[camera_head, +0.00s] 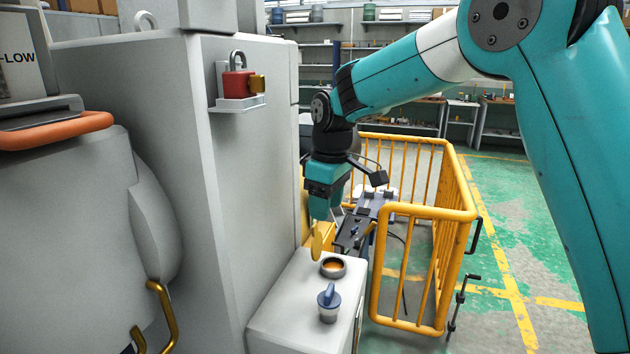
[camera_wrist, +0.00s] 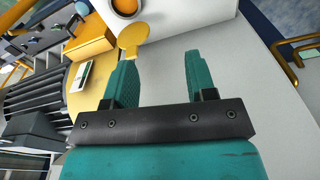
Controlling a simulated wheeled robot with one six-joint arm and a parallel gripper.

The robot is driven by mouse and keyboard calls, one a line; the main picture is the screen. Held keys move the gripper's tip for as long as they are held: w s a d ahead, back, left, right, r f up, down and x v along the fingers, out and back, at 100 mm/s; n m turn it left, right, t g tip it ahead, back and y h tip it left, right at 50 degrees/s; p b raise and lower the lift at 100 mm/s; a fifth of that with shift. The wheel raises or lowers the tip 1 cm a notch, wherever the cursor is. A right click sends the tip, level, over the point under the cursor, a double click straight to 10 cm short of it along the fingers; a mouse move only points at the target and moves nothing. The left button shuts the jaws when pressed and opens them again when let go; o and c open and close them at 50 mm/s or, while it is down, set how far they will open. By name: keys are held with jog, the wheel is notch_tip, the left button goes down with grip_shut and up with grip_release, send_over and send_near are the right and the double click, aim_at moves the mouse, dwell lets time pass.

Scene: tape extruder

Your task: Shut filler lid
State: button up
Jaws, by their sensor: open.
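The filler lid (camera_head: 317,241) is a yellow disc standing open, tilted up at the edge of the round filler opening (camera_head: 333,267) on a white box. Orange shows inside the opening. In the wrist view the lid (camera_wrist: 133,36) lies just beyond the left finger's tip, with the opening (camera_wrist: 126,6) past it at the top edge. My gripper (camera_wrist: 160,58) is open, with its two teal fingers apart and nothing between them. In the head view my gripper (camera_head: 325,212) points down just above the lid; whether it touches the lid I cannot tell.
A blue-handled knob (camera_head: 328,298) stands on the white box (camera_head: 283,311) in front of the opening. A tall grey cabinet (camera_head: 240,170) rises close on the left, with a red padlock (camera_head: 238,84). A yellow rail fence (camera_head: 425,212) stands to the right.

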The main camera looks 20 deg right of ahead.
jog(key=n+p, duration=0.2)
jog(key=p, duration=0.5)
send_near(314, 225)
jog(key=shift+h, duration=0.3)
jog(key=f+p, duration=0.2)
jog(key=f, duration=0.3)
jog(key=f+p, duration=0.3)
jog(key=f, duration=0.2)
jog(key=shift+w+a+f, duration=0.15)
jog(key=shift+w+f, duration=0.05)
grip_shut()
